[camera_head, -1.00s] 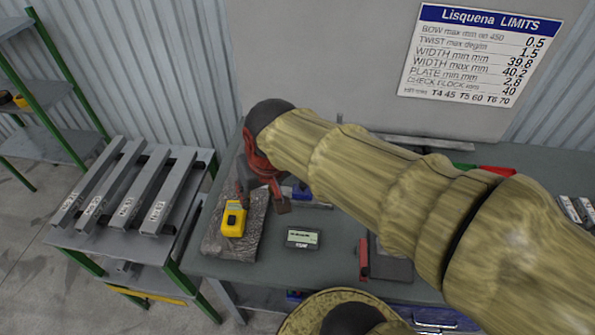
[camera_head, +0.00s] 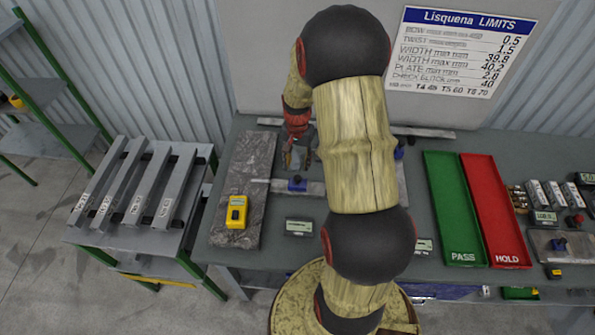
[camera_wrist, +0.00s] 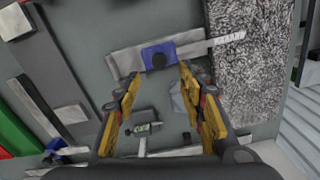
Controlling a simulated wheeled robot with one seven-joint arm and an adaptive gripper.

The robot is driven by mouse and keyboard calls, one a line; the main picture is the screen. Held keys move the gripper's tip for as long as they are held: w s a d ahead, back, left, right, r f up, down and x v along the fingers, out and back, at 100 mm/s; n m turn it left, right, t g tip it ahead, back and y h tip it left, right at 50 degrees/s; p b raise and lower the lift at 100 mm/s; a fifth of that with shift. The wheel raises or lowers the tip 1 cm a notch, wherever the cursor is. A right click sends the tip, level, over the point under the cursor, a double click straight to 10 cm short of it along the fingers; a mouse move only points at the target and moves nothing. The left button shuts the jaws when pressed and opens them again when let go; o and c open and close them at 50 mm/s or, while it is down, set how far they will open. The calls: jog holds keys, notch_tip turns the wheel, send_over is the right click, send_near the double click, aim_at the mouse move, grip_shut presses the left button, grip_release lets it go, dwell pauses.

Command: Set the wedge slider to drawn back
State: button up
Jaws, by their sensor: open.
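A blue block (camera_head: 297,184) with a dark round knob sits across a pale flat bar (camera_head: 315,188) on the table. It looks like the wedge slider, though no label on it is readable. In the wrist view the blue block (camera_wrist: 158,55) lies just beyond my fingertips, its bar (camera_wrist: 190,50) running out to the right over the speckled plate. My gripper (camera_head: 297,158) is open and empty, behind the block in the head view. In the wrist view my gripper (camera_wrist: 161,75) shows two yellow fingers spread apart, not touching the block.
A granite plate (camera_head: 250,160) with a yellow device (camera_head: 237,211) lies at left. A small display (camera_head: 299,227) stands in front of the block. My arm hides the table's middle. A green tray (camera_head: 455,205) and red tray (camera_head: 497,210) lie right; a rack of bars (camera_head: 140,190) stands left.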

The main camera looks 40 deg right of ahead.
aim_at(298, 177)
notch_tip(298, 177, down, 8)
jog(key=shift+r, duration=0.15)
dwell(0.3)
grip_shut()
dwell(0.4)
dwell(0.5)
